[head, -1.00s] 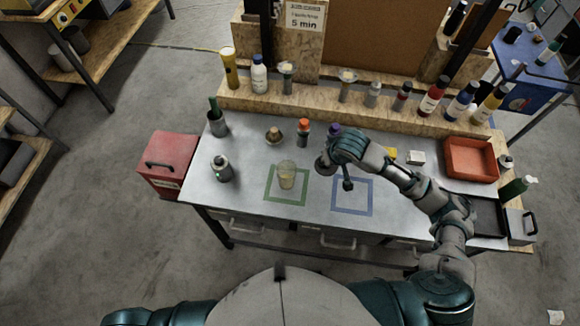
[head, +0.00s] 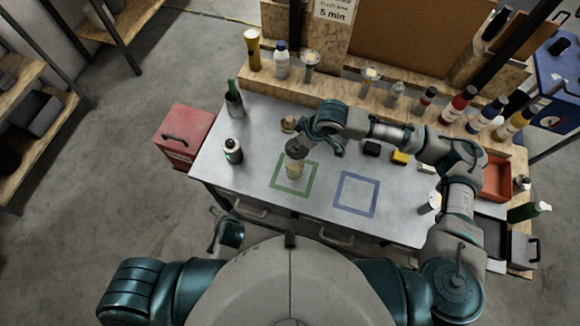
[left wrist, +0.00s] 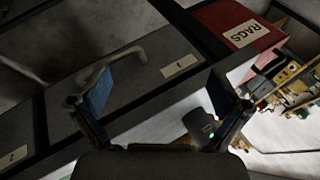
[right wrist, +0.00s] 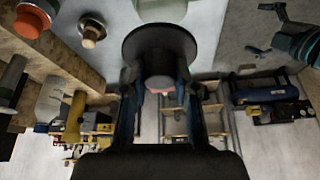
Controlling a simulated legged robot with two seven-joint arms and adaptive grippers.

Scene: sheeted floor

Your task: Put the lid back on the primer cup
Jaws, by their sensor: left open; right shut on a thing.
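The primer cup (head: 293,171), with pale yellowish contents, stands at the upper left part of the green square outline (head: 280,187). I cannot tell whether lid and rim touch. My left gripper (head: 228,236) is low in front of the table, open and empty; its spread fingers show in the left wrist view (left wrist: 158,100).
A dark bottle (head: 233,151) and a green-necked container (head: 234,102) stand left of the cup. A small wooden-topped jar (head: 288,124) is close behind it. The blue square outline (head: 356,195) is empty. A red box (head: 185,136) stands off the table's left end.

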